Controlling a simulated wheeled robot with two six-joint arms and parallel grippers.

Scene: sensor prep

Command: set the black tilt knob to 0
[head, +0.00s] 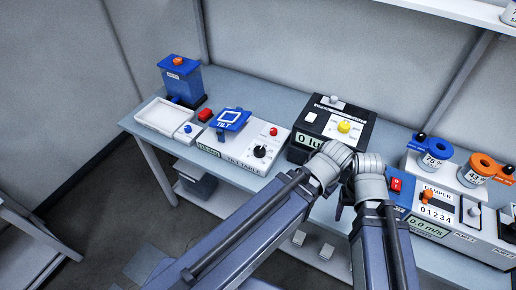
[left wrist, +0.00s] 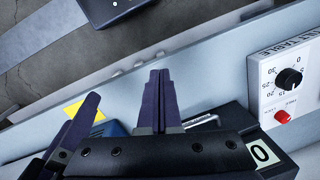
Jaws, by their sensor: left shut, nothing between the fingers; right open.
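The black tilt knob (head: 260,151) sits on the white tilt-table panel (head: 236,150), left of centre in the head view. It also shows at the right of the left wrist view (left wrist: 289,78), inside a numbered dial. A small light pointer mark shows on it, but its exact setting is too small to read. My left gripper (left wrist: 160,97) is shut and empty, apart from the knob. My right gripper (head: 368,163) is open beside the left one, in front of the black instrument; its fingers are largely hidden in the head view.
A blue tilt plate (head: 231,119) and red button (head: 274,132) share the panel. A black instrument with a yellow knob (head: 344,127) stands right of it. A white tray (head: 164,118) is at left, the damper unit (head: 437,212) at right. The table's front edge is clear at left.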

